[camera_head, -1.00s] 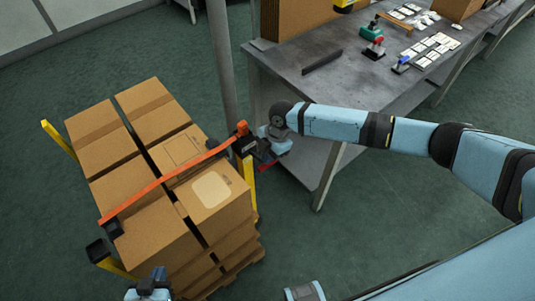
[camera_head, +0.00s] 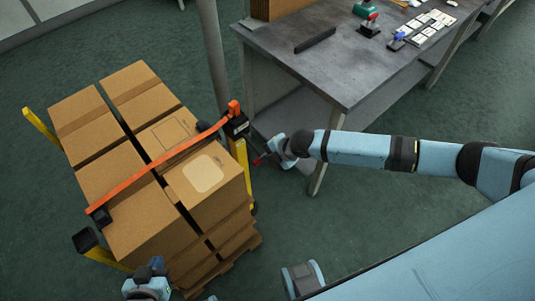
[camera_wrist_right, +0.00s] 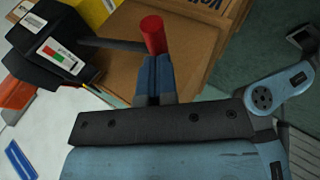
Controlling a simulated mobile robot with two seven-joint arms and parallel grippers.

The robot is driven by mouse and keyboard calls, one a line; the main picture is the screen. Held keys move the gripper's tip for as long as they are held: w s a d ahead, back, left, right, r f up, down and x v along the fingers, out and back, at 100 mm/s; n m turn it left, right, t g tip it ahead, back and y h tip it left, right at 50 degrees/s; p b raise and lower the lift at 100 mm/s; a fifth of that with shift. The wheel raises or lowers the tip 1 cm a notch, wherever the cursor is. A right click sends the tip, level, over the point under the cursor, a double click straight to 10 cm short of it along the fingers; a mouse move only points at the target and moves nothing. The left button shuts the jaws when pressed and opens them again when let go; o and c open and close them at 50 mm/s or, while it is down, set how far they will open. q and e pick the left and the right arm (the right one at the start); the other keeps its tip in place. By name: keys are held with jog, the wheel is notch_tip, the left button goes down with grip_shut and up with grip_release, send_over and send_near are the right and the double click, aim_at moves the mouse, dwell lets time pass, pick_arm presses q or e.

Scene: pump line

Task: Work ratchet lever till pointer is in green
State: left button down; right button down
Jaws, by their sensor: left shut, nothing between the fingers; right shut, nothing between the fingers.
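The ratchet (camera_head: 237,125) is a black housing at the right end of an orange strap (camera_head: 165,172), on a yellow post beside the boxes. In the right wrist view its housing (camera_wrist_right: 40,50) carries a white gauge label (camera_wrist_right: 58,54) with red and green bands; the pointer is too small to read. A dark lever (camera_wrist_right: 112,43) runs from the housing to a red grip (camera_wrist_right: 153,35). My right gripper (camera_wrist_right: 155,65) is shut and empty, its tips right at the red grip; it also shows in the head view (camera_head: 272,156). My left gripper (camera_head: 155,265) is shut, low left.
A grey column (camera_head: 210,60) stands behind the ratchet. A grey workbench (camera_head: 350,70) with small items is behind my right arm.

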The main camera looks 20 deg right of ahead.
pick_arm(q)
jog(key=shift+w, duration=0.1)
pick_arm(e)
jog(key=shift+f, duration=0.4)
